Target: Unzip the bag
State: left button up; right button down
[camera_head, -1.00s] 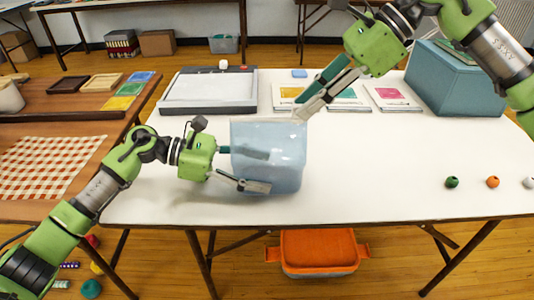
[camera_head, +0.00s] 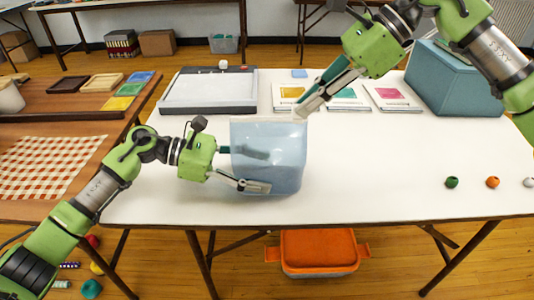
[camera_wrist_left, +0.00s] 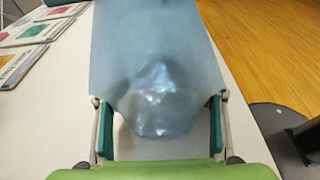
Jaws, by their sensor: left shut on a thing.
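The pale blue, see-through bag (camera_head: 284,165) stands upright on the white table near its front edge. My left gripper (camera_head: 257,170) comes from the left and is shut on the bag's lower left part, one finger in front and the other showing dimly through it. In the left wrist view the bag (camera_wrist_left: 150,50) bulges between the two fingers (camera_wrist_left: 159,128). My right gripper (camera_head: 300,112) points down-left, its fingertips at the bag's top right corner. Its fingers look close together, but whether they pinch anything is too small to tell. I cannot make out a zipper pull.
A light board (camera_head: 208,92) and several colourful cards (camera_head: 345,97) lie behind the bag. A blue-teal box (camera_head: 455,80) stands at the back right. Several beads (camera_head: 492,182) lie at the right. The table (camera_head: 400,160) is clear between bag and beads.

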send_near(238, 119)
jog(key=shift+w+x, duration=0.15)
jog(key=shift+x, duration=1.1)
jog(key=shift+w+x, duration=0.2)
jog(key=shift+x, duration=1.05)
jog(key=c, duration=2)
grip_release()
jog(key=shift+d, duration=0.15)
jog(key=shift+c, duration=0.2)
jog(key=shift+c, duration=0.7)
jog(key=shift+r, duration=0.1)
notch_tip(238, 119, up, 7)
